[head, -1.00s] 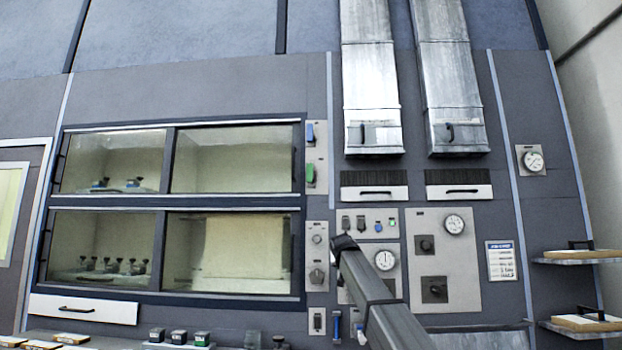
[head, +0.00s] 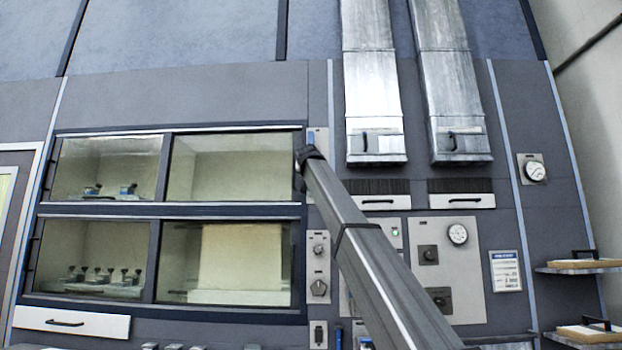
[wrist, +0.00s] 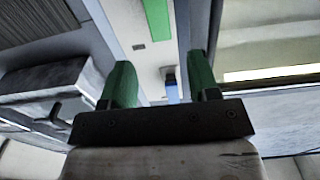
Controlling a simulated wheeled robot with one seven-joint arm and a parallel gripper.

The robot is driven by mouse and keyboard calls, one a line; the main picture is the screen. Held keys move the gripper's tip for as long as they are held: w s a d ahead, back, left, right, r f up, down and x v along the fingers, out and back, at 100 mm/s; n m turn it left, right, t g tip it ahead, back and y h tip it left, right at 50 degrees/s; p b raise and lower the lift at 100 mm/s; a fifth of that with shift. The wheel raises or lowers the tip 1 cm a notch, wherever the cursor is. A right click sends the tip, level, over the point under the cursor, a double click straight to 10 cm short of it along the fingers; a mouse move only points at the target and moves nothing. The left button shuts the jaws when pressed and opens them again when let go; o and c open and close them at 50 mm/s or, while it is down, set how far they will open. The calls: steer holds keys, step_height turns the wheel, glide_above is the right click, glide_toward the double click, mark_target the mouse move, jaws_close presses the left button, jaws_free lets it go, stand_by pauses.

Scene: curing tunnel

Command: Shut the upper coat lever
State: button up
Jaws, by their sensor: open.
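A pale upright panel (head: 322,140) beside the upper window carries a blue lever (head: 311,138), partly hidden by my gripper (head: 308,156) in the head view. In the wrist view my gripper (wrist: 160,78) is open, its two green-padded fingers apart and nothing held. The blue lever (wrist: 172,92) shows between the fingers, beyond them. A green lever (wrist: 157,20) lies higher on the same panel in that view; in the head view my arm hides it. No label tells which is the coat lever. I cannot tell whether a finger touches either.
The upper oven window (head: 235,165) is left of the panel. A metal duct (head: 375,100) with a handle hangs to its right. A lower panel with knobs (head: 318,270) is below. Gauges and switches (head: 440,260) are right of my arm.

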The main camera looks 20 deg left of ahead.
steer(key=x, duration=0.9)
steer(key=shift+w, duration=0.35)
jaws_close()
